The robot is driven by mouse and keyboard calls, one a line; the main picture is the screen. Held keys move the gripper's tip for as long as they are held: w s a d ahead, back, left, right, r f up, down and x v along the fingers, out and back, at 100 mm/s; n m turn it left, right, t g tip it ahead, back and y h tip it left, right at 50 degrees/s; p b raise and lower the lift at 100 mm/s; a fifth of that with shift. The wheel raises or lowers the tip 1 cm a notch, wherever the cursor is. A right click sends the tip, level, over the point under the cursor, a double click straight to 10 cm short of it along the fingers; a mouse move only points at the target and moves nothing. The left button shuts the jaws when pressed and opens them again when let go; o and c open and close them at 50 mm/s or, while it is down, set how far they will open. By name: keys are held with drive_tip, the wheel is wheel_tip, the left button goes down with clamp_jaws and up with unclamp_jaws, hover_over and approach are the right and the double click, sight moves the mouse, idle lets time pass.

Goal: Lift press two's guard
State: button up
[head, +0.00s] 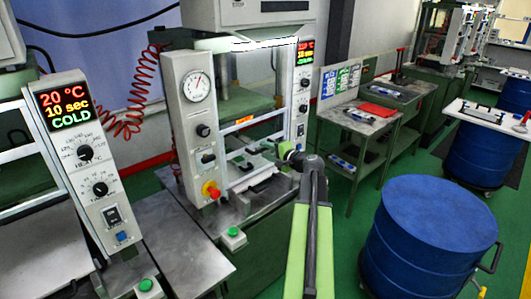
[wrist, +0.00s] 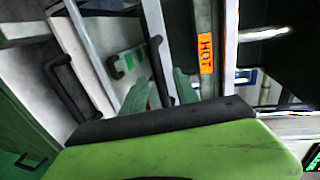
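The middle press, which I take for press two, stands in the head view with a gauge panel (head: 196,120) on its left and a display panel (head: 303,85) on its right. My gripper (head: 286,150) is at its front opening, right of centre. In the wrist view, its two green fingers (wrist: 160,92) are apart. A dark bar (wrist: 157,68), seemingly the guard's handle, shows between them with a gap on each side; I cannot tell its depth. An orange HOT label (wrist: 205,52) is right of the bar. The guard's outline is hard to make out.
Another press (head: 75,145) with a lit COLD display stands at the left. A grey bench (head: 360,125) and a blue drum (head: 430,225) stand at the right. Other dark handles (wrist: 65,90) show at the left of the wrist view. Green floor is clear between bench and drum.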

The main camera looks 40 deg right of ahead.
drive_tip(key=shift+x, duration=1.05)
clamp_jaws()
idle(0.5)
